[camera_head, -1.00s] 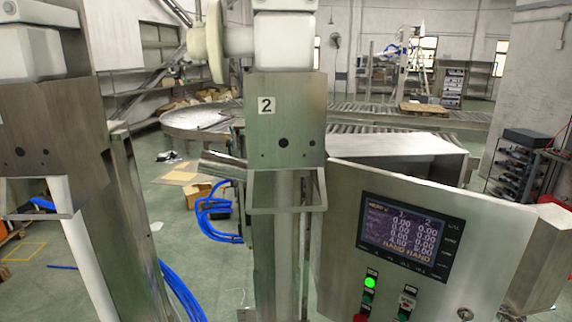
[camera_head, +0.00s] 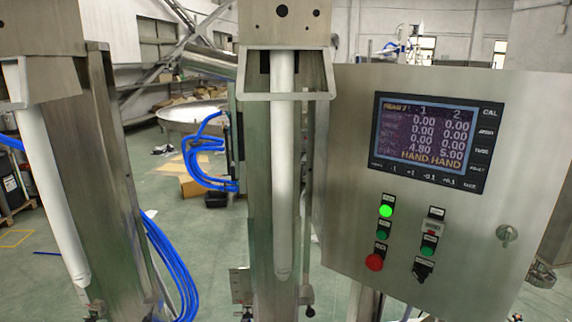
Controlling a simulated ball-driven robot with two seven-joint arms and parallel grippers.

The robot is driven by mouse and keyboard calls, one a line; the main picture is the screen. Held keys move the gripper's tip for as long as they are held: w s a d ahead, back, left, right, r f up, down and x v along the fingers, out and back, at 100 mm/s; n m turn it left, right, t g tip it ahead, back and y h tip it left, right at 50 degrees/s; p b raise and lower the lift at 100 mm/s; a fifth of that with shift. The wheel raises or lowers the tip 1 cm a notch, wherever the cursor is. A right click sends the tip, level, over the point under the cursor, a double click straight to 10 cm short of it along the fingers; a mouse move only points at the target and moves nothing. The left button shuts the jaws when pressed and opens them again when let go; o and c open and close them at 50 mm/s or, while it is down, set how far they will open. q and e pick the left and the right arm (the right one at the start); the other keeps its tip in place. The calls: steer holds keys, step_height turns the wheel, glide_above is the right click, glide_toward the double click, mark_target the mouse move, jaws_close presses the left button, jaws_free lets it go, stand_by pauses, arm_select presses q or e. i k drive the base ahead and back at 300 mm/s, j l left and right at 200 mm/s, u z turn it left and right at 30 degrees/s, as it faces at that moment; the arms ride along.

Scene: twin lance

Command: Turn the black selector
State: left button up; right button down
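The black selector (camera_head: 422,270) is a small dark knob at the bottom of the right button column on the grey control panel (camera_head: 345,215). It lies right of the red button (camera_head: 375,262) and below a green button (camera_head: 428,246). A label sits just above it; its exact pointing direction is too small to tell. Neither of my grippers shows in the view.
The panel's display (camera_head: 432,142) is lit and reads HAND HAND. A lit green lamp (camera_head: 386,211) and a keyhole latch (camera_head: 507,235) are on the panel. A steel column with a white tube (camera_head: 283,190) stands left of it. Blue hoses (camera_head: 172,265) hang further left.

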mark_target(420, 274)
steer(key=k+l+z, duration=0.15)
steer(key=l+z, duration=0.7)
steer(key=k+l, duration=0.05)
